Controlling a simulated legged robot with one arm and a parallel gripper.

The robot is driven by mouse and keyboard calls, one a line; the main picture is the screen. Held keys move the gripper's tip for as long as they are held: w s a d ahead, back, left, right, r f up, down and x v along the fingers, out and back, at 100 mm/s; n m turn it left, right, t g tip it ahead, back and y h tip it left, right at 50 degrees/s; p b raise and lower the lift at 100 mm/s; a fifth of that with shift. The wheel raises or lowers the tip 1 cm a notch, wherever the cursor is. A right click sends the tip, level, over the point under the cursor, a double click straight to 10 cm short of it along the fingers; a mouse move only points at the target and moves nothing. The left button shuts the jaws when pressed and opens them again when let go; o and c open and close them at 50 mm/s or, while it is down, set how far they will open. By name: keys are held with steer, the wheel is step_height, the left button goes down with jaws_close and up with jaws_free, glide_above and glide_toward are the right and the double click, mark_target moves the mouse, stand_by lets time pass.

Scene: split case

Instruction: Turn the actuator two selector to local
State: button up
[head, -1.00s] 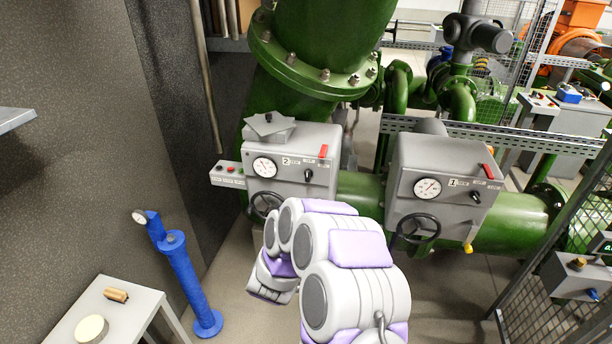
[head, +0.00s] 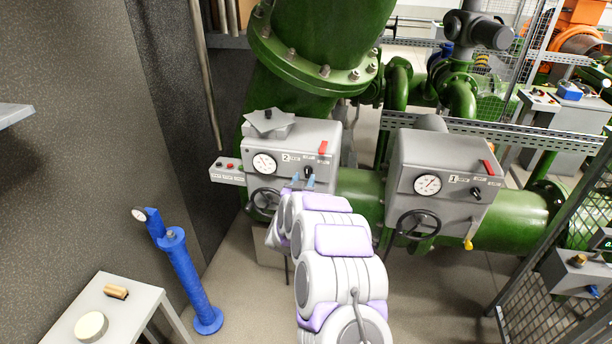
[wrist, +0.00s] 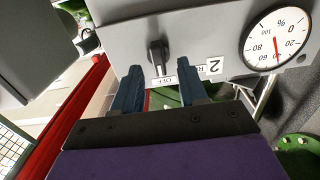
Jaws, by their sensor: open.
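The actuator two box (head: 318,135) is the grey housing marked "2", left of the actuator marked "1" (head: 440,165). In the head view the fingertips (head: 300,180) show in front of the box, near the selector (head: 309,171).
A black handwheel (head: 263,204) is below the gauge on box two. A small button box (head: 227,171) sticks out at its left. A red lever (head: 323,147) is above the selector. A blue post (head: 185,275) and a grey table (head: 130,315) stand left.

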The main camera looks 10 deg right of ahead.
mark_target(307, 173)
steer(key=shift+x, duration=1.7)
steer(key=shift+r, duration=0.1)
steer(key=shift+c, duration=0.4)
jaws_close()
